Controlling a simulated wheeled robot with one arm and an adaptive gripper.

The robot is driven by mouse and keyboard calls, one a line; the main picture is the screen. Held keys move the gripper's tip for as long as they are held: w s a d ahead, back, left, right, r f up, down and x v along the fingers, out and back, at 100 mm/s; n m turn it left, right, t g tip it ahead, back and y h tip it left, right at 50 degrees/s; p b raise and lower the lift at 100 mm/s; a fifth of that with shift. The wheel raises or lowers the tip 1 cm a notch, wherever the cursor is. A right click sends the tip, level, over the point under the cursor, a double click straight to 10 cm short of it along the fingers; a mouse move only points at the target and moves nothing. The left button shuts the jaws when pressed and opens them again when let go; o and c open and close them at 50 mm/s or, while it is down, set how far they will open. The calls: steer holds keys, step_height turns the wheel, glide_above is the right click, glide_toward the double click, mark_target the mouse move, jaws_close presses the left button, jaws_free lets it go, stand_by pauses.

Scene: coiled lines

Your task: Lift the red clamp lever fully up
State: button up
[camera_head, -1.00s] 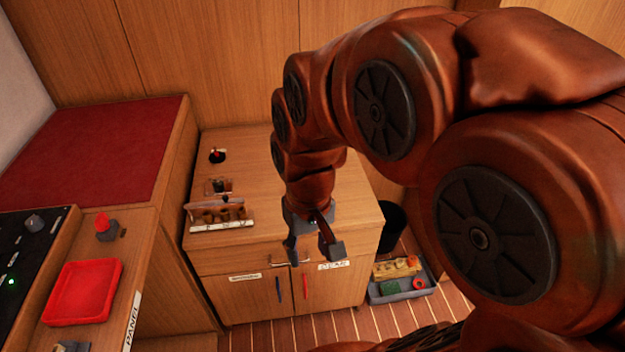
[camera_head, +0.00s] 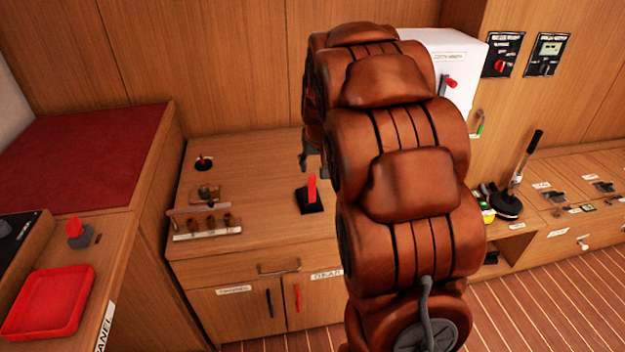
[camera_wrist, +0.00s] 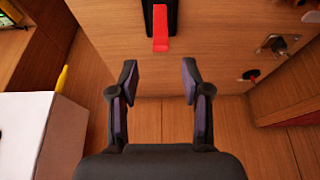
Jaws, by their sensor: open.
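The red clamp lever (camera_head: 312,188) stands out of a black base (camera_head: 310,206) on the wooden counter, just left of my arm. In the wrist view the red lever (camera_wrist: 160,30) lies ahead of my gripper (camera_wrist: 160,78), nearly centred between its fingers, with a gap between. My gripper is open and empty. In the head view, only a grey finger (camera_head: 306,158) shows beside my arm, above and behind the lever; the rest is hidden. The exact tilt of the lever is hard to tell.
A wooden rack (camera_head: 208,228) and a small red-topped knob (camera_head: 203,161) stand left on the counter. A white box (camera_head: 455,60) with a red handle is behind my arm; a white box (camera_wrist: 40,135) also shows in the wrist view. A red tray (camera_head: 48,302) lies at left.

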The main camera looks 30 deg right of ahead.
mark_target(313, 176)
steer(key=shift+p+x, duration=0.45)
steer(key=shift+x, duration=3.2)
steer(key=shift+c, duration=0.4)
jaws_close()
